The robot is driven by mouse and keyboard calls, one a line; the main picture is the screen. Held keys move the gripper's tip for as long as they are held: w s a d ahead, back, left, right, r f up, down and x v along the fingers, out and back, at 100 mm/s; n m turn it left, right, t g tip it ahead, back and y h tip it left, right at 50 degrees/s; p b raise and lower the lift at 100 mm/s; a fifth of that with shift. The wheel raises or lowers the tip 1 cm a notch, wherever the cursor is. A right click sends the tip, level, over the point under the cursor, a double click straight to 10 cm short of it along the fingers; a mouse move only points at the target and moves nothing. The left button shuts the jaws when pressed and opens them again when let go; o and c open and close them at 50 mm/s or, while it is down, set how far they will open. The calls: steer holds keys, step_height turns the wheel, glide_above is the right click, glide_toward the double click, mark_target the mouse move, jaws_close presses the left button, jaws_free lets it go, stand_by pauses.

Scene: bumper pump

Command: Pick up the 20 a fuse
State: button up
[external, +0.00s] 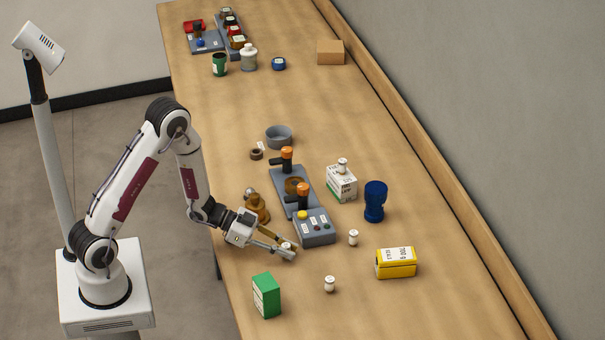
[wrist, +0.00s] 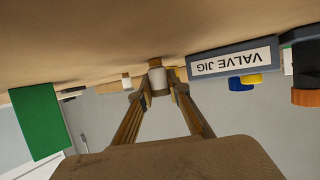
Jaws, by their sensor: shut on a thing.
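My gripper (external: 288,251) is low over the table in front of the grey valve jig, with its fingers closed around a small white fuse (external: 287,245). In the wrist view my gripper (wrist: 159,95) has this fuse (wrist: 158,80), white with a brownish end, between its fingertips. The fuse appears upright at table level; I cannot tell whether it is clear of the table. Its rating cannot be read. Similar white fuses stand at the jig's right (external: 353,237), nearer the front (external: 329,284) and on a white box (external: 342,165).
The valve jig (external: 315,232) is close behind my gripper, with a brass part (external: 257,209) to its left. A green box (external: 267,296) stands in front, a yellow box (external: 396,262) and a blue part (external: 375,200) to the right. Table between green and yellow boxes is mostly free.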

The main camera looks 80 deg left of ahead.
mark_target(286, 246)
steer(key=shift+r, duration=0.1)
steer(key=shift+r, duration=4.85)
steer(key=shift+d, duration=0.1)
